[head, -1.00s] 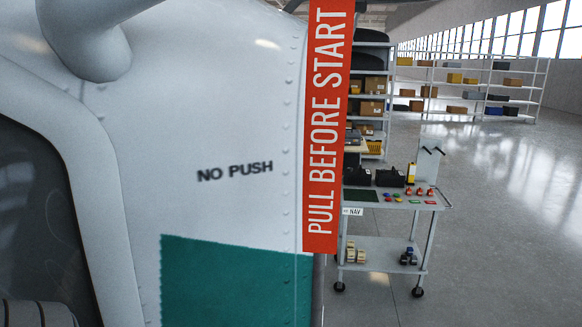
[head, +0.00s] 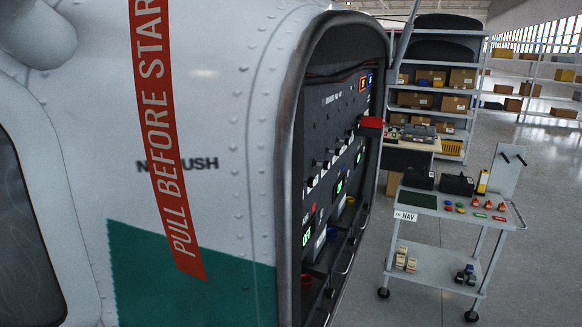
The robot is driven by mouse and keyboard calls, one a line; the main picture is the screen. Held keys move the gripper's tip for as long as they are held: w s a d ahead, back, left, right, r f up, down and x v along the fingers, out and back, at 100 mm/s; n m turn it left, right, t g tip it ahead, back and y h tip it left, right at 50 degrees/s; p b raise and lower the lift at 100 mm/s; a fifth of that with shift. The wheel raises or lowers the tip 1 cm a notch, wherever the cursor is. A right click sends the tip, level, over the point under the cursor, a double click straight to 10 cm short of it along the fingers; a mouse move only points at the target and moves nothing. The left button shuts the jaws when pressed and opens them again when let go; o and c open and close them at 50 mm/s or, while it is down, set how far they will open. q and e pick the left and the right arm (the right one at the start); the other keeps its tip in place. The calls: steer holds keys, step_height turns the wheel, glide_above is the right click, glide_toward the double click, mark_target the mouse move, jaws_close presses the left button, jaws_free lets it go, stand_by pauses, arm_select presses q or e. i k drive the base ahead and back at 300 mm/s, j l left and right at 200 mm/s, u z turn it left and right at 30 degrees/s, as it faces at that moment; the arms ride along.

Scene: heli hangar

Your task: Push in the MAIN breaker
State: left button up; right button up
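The MAIN breaker cannot be told apart in the head view. A dark equipment panel (head: 335,125) shows at a steep angle inside an opening in the helicopter's side. It carries a row of dark knobs with white labels, green lit displays (head: 339,186) and a red block (head: 371,122) sticking out at its far edge. The labels on it are too small to read. Neither of my grippers is in view.
A red "PULL BEFORE START" streamer (head: 165,130) hangs before the white helicopter skin (head: 235,110). A NAV cart (head: 415,210) with small coloured parts stands right of the opening. Loaded shelves (head: 430,100) stand behind. The floor (head: 545,230) at right is clear.

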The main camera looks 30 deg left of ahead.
mark_target(310, 183)
steer(key=i+l+u, duration=0.15)
steer(key=l+u, duration=0.35)
steer(key=i+l+u, duration=0.1)
steer(key=l+u, duration=0.7)
steer(key=l, duration=0.15)
steer(key=l+u, duration=0.25)
steer(key=l, duration=0.25)
